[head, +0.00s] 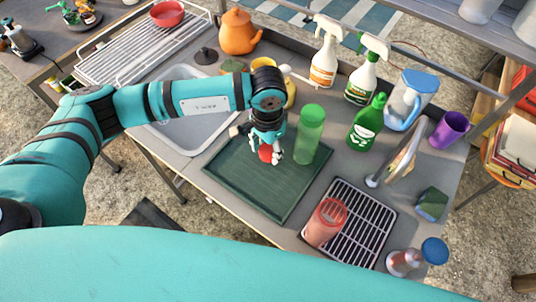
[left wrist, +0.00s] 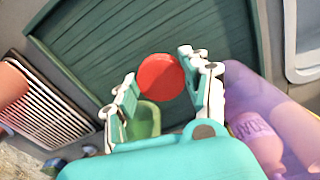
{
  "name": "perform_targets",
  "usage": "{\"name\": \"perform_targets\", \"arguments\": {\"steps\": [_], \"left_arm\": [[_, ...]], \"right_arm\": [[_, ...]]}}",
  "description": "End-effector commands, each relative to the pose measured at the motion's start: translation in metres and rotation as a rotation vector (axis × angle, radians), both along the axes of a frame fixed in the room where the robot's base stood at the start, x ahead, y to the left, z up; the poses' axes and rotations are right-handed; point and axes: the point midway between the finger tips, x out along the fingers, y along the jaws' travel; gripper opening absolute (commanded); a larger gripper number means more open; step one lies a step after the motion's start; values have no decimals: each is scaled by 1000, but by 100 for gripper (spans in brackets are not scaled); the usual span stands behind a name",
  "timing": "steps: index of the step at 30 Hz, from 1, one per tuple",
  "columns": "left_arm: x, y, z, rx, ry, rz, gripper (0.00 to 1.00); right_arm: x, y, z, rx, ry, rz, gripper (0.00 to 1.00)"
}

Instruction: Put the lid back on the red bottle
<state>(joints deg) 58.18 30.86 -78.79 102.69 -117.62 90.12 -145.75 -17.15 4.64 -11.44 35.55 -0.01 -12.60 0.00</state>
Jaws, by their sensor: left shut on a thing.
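The red bottle (head: 324,226) is translucent and stands on the black wire rack at the front right of the counter. A red-orange shape at the left edge of the left wrist view (left wrist: 12,88) looks like part of it. My left gripper (head: 271,153) is above the dark green tray, behind and left of the bottle. It is shut on the round red lid (head: 265,153). In the left wrist view the lid (left wrist: 160,77) shows as a flat disc between the fingertips (left wrist: 157,70). My right gripper is not in view.
A tall green bottle (head: 309,133) stands on the green tray (head: 272,200), close right of my left gripper. The black wire rack (head: 362,222) holds the red bottle.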

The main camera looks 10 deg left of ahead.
Motion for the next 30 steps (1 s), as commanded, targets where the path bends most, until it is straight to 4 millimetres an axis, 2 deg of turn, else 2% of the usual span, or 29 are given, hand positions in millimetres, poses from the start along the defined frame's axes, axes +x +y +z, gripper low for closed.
{"name": "perform_targets", "arguments": {"steps": [1,6,12,25,28,30], "left_arm": [[2,0,9,-1,-7,0,37],[1,0,42,0,-6,-1,37],[0,0,65,0,-2,0,37],[-1,1,69,0,0,8,37],[-8,15,73,-4,4,80,37],[-18,33,78,-7,5,181,37]], "right_arm": [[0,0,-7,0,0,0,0],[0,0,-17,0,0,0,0],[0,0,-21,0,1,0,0],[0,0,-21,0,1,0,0],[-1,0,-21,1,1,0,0],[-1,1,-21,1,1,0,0]]}}
